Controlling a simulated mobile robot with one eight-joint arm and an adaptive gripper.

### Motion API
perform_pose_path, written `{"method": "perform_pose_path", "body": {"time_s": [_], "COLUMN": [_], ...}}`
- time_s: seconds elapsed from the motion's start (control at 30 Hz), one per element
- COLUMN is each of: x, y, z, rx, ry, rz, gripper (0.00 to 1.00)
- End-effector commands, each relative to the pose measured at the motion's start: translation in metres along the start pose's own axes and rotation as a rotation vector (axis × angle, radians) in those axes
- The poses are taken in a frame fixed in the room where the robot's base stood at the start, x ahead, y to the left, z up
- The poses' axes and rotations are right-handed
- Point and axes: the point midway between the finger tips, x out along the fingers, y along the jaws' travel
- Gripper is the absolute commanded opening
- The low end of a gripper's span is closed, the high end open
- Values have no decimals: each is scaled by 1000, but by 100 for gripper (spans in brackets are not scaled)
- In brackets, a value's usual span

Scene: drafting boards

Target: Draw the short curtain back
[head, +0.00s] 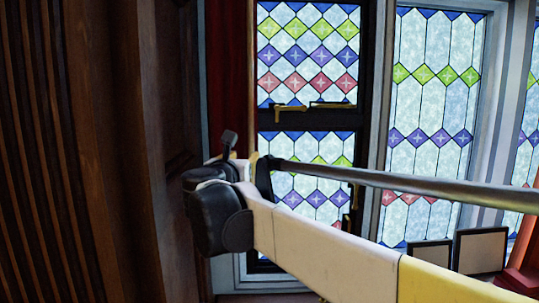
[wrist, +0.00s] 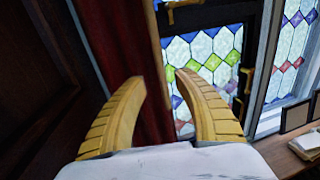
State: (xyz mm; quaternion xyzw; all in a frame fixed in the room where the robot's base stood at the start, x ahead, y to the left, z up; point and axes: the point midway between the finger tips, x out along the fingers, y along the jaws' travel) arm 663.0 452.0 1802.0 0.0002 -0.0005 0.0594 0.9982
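The short curtain is a dark red hanging (head: 230,70) at the left edge of the stained-glass window in the head view. In the wrist view the curtain (wrist: 122,40) runs down behind my left finger and into the gap between the fingers. My gripper (wrist: 161,77) has two yellow ridged fingers, spread apart with nothing clearly held between them. The right finger overlaps the window glass, just right of the curtain's edge. I cannot tell whether either finger touches the cloth. In the head view my arm hides the curtain's lower part and most of the gripper.
Dark wood panelling (head: 95,150) stands close on the left. The stained-glass window (head: 308,50) has a dark frame with brass latches (head: 290,107). Small picture frames (head: 480,250) stand at lower right. Papers (wrist: 305,143) lie on a wooden surface at right in the wrist view.

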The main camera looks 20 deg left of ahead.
Motion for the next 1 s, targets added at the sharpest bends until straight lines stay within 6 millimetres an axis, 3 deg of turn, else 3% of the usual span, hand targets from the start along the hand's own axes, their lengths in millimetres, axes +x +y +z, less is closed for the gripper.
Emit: {"method": "perform_pose_path", "body": {"time_s": [0.1,0.23,0.67,0.77,0.87,1.0], "x": [-20,-30,-32,-31,-36,-59], "y": [0,0,-6,-27,-59,-107], "z": [0,0,-4,-15,-38,-98], "rx": [0,0,-33,-159,-403,-859], "ry": [0,0,-12,-58,-130,-216], "rz": [0,0,8,39,93,184], "gripper": [37,37,37,37,37,37]}}
